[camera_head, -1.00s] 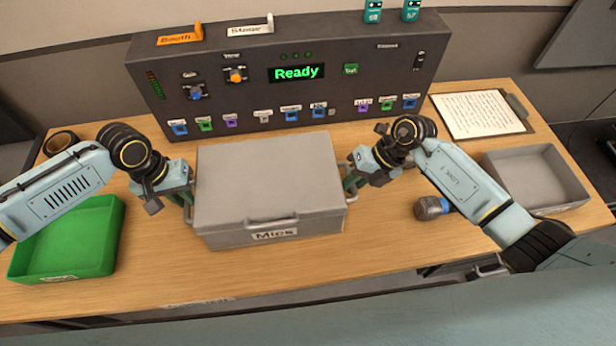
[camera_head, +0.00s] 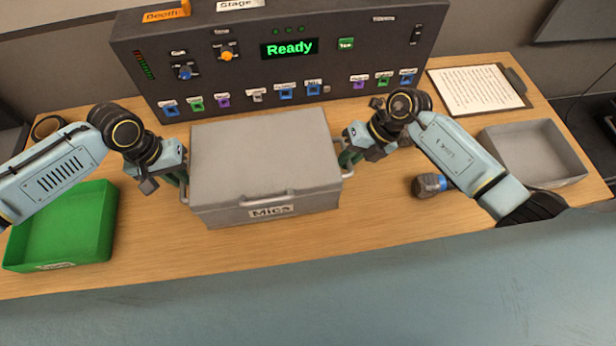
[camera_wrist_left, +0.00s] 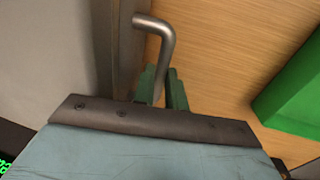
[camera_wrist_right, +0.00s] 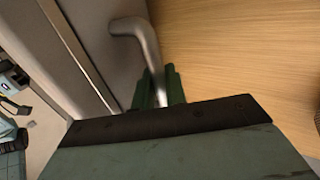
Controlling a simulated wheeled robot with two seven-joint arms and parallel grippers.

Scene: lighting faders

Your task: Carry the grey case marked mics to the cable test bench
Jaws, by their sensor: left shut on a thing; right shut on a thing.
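The grey case (camera_head: 265,150) with a front label reading Mics is in the middle of the head view, lid closed, between my two arms. My left gripper (camera_head: 181,184) is at its left side, shut on the metal side handle (camera_wrist_left: 160,45), which the left wrist view shows between the fingers. My right gripper (camera_head: 346,168) is at its right side, shut on the other handle (camera_wrist_right: 140,45), seen between the fingers in the right wrist view. The case is over the wooden bench (camera_head: 330,240); I cannot tell whether it touches. The bench behind carries a dark tester console (camera_head: 350,70) reading Ready.
A green tray (camera_head: 85,225) lies at the left, next to a roll of tape (camera_head: 47,127). At the right are a grey open tray (camera_head: 535,155), a clipboard (camera_head: 480,90) and a small blue-and-grey object (camera_head: 428,185). Bare wood shows in front of the case.

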